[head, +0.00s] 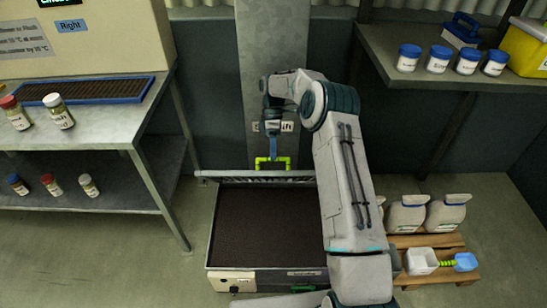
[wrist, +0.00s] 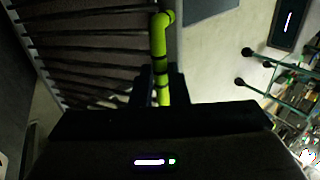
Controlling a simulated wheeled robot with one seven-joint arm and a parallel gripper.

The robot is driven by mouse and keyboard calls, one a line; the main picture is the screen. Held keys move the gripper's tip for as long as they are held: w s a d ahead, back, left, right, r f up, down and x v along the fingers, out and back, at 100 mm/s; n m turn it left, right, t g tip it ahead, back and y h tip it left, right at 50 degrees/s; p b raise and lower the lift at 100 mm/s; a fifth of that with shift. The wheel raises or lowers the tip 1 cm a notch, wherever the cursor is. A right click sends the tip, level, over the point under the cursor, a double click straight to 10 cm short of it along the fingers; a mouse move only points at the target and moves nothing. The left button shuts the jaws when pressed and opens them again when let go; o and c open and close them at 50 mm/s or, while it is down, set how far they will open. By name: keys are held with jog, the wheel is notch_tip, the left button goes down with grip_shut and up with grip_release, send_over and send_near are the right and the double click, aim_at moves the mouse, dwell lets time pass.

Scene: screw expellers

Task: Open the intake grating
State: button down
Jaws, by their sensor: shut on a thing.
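The intake grating (head: 255,179) shows in the head view as a narrow strip of bars along the back edge of the intake bin (head: 212,225). It looks steeply raised, and the dark brown inside of the bin lies uncovered in front of it. The grating has a yellow-green handle (head: 286,163). My gripper (head: 272,155) reaches down to the handle from above. In the wrist view, my gripper's dark fingers (wrist: 162,88) are shut on the handle (wrist: 158,40), and the grating's bars (wrist: 85,45) spread to the left. Part of the fingers is hidden in the head view.
A metal bench (head: 110,118) with jars and a blue-edged tray stands at the left. A shelf (head: 430,75) with blue-lidded jars is at the upper right. A post (head: 270,45) rises behind the grating.

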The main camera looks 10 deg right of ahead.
jog(key=shift+w+d+f, duration=0.1)
jog(key=shift+w+d, duration=0.1)
jog(key=shift+w, duration=0.45)
jog(key=shift+w+d+f, duration=0.1)
jog(key=shift+w+d, duration=0.05)
jog(key=shift+w, duration=0.5)
jog(key=shift+f, duration=0.15)
jog(key=c, duration=1.8)
grip_release()
jog(key=o, duration=0.4)
jog(key=shift+w+f, duration=0.35)
jog(key=shift+a+r+p, duration=0.1)
jog(key=shift+r+p, duration=0.2)
jog(key=shift+r, duration=0.05)
jog(key=shift+s+a, duration=0.1)
